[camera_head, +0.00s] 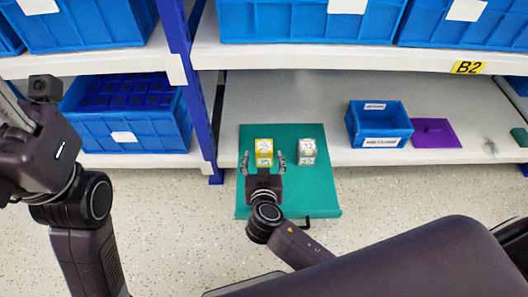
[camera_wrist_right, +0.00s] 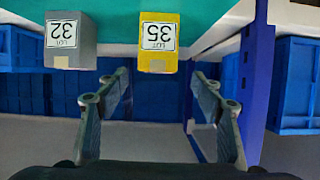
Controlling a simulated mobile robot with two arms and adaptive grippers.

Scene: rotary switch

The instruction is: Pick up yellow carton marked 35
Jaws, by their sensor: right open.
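The yellow carton (camera_head: 264,146) stands on a green mat, and its label reads 35 upside down in the right wrist view (camera_wrist_right: 158,40). A grey carton (camera_head: 307,150) stands to its right in the head view; its label reads 32 in the right wrist view (camera_wrist_right: 70,40). My right gripper (camera_head: 263,158) is open, with its fingers on either side of the yellow carton's near end. In the right wrist view the carton lies beyond the gap between the fingertips (camera_wrist_right: 160,77), and I see no contact. My left arm shows at the left, but its fingers are out of view.
The green mat (camera_head: 285,203) extends out from the lower shelf (camera_head: 235,105). A blue bin (camera_head: 378,125) and a purple tray (camera_head: 436,133) stand to the right. A blue shelf post (camera_head: 198,95) is left of the mat. An upper shelf with blue bins overhangs behind.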

